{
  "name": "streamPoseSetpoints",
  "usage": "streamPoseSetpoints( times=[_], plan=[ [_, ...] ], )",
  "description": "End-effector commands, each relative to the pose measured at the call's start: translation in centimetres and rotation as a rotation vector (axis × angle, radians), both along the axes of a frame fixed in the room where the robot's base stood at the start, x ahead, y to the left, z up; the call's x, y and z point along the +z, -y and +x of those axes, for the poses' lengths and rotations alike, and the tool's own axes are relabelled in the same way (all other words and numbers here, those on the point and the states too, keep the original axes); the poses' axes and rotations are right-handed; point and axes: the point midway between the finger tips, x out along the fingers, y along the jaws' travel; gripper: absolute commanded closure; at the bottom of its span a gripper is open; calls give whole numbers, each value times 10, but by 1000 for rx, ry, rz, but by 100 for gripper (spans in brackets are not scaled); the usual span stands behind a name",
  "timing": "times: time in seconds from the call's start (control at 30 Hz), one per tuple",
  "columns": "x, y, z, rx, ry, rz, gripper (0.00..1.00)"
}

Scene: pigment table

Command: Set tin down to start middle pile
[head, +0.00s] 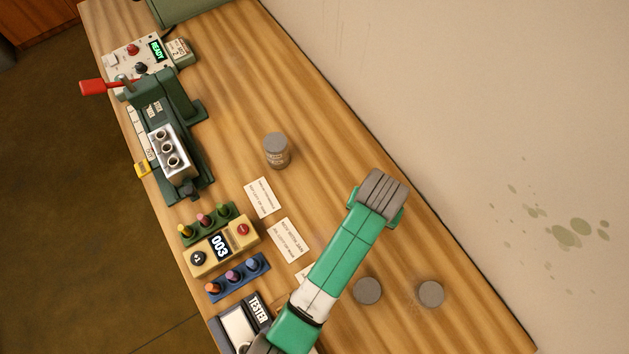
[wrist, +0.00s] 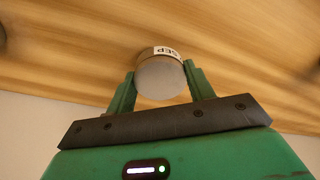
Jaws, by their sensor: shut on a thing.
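My gripper (wrist: 160,88) is shut on a grey tin (wrist: 160,76) with a white label that reads SEP upside down in the wrist view. One green finger presses on each side of it. In the head view my gripper (head: 378,200) is over the right part of the table, and its own body hides the held tin. Whether that tin touches the wood is unclear. Another grey tin shape (head: 277,150), perhaps a stack, stands mid-table to the left. Two grey tins (head: 367,290) (head: 431,293) stand apart at the lower right.
A green press (head: 170,110) with a red lever stands at the left edge. Paper cards (head: 263,197), a yellow counter box (head: 222,246), a blue rack (head: 238,277) and a tester (head: 245,322) line the front. Bare wood lies between the mid-table tin and my gripper. A wall borders the right.

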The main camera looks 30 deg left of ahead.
Motion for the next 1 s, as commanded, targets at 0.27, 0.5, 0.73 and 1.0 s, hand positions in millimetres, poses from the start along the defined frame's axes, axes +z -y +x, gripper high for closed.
streamPoseSetpoints(
  times=[0.27,0.5,0.73,1.0],
  plan=[
    [28,-40,-117,143,-7,-11,71],
    [37,-66,-205,225,-11,11,71],
    [35,-71,-222,237,-12,19,71],
    [30,-85,-157,235,-9,22,71]
  ],
)
